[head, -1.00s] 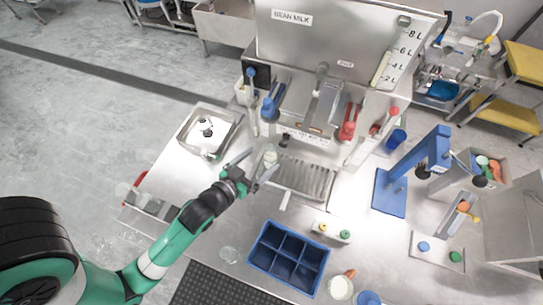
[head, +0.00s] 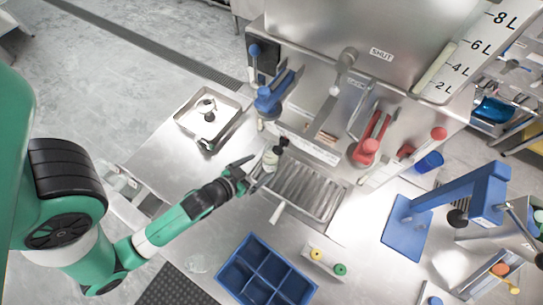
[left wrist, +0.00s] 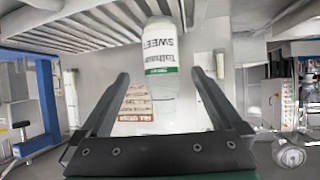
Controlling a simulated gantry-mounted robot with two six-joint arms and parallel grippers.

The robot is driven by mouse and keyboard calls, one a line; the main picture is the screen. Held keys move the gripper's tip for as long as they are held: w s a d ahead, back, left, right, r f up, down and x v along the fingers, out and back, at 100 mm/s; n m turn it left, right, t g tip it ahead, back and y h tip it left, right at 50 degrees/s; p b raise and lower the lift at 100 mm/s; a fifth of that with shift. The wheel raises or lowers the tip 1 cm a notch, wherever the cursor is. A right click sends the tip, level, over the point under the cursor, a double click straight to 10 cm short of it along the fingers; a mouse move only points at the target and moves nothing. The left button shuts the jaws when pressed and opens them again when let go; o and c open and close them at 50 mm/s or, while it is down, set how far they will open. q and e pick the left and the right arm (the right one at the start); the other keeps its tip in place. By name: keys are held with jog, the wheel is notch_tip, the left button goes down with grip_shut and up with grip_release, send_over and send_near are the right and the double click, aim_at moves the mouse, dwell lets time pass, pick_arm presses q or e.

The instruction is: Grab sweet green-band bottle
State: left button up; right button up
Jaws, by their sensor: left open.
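The sweet bottle (head: 270,159) is pale with a dark top and stands at the left end of the metal drip grate. In the left wrist view the bottle (left wrist: 161,72) shows the word SWEET and a green band. My left gripper (head: 256,170) is open and close to the bottle. In the left wrist view its fingers (left wrist: 160,76) appear on either side of the bottle, with gaps visible. I cannot tell exactly how deep the bottle sits between them. My right gripper is not in view.
The drip grate (head: 304,187) lies right of the bottle, below the machine's blue handle (head: 270,98) and red handle (head: 370,140). A metal tray (head: 191,122) is at left. A blue divided bin (head: 247,240) is in front. A blue press (head: 407,226) stands at right.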

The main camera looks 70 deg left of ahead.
aim_at(265, 164)
pick_arm(q)
jog(key=x, duration=0.4)
jog(key=shift+w+a+f+b, duration=0.1)
jog(key=shift+w+a+b, duration=0.05)
jog(key=shift+w+b, duration=0.2)
jog(key=b+x, duration=0.1)
jog(key=x, duration=0.4)
jog(key=shift+a, duration=0.2)
jog(key=shift+s, duration=0.1)
jog(key=shift+c, duration=0.3)
grip_shut()
notch_tip(265, 164, up, 10)
jog(key=p, duration=0.3)
